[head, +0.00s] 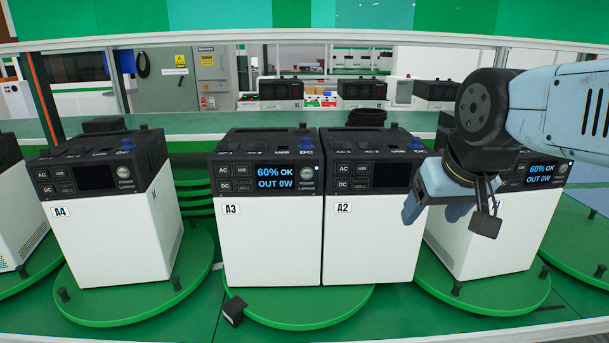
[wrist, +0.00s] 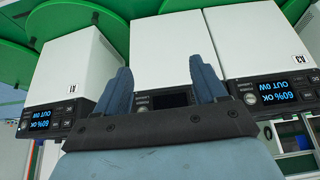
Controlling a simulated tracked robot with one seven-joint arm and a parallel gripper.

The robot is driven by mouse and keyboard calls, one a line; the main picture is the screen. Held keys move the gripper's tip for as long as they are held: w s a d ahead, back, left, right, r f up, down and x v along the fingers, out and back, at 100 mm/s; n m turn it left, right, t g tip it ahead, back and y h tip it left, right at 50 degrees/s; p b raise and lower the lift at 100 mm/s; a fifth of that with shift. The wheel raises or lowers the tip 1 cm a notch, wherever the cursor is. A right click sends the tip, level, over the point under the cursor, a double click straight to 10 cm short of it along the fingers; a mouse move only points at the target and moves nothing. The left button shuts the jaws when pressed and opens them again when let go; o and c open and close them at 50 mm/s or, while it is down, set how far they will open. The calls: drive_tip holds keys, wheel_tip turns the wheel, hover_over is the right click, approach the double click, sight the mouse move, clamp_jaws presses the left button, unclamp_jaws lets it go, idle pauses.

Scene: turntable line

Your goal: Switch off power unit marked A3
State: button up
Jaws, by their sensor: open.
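The power unit marked A3 (head: 268,235) is a white box with a black top on a green turntable, touching unit A2 on its right. Its screen (head: 276,178) is lit and reads "60% OK, OUT 0W". Its round power button (head: 307,173) is right of the screen. In the wrist view, unit A3 (wrist: 260,40) appears upside down at the right. My gripper (head: 438,211) is open and empty, to the right of A3, in front of the gap between A2 and the right unit. In the wrist view its fingers (wrist: 162,84) frame A2.
Unit A2 (head: 365,240) has a dark screen, as does unit A4 (head: 110,235) on the left. The right unit (head: 480,245) is lit; the wrist view shows its A1 label (wrist: 71,88). Small black posts stand on the turntables. A small black block (head: 233,311) lies before A3.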

clamp_jaws()
idle(0.5)
idle(1.0)
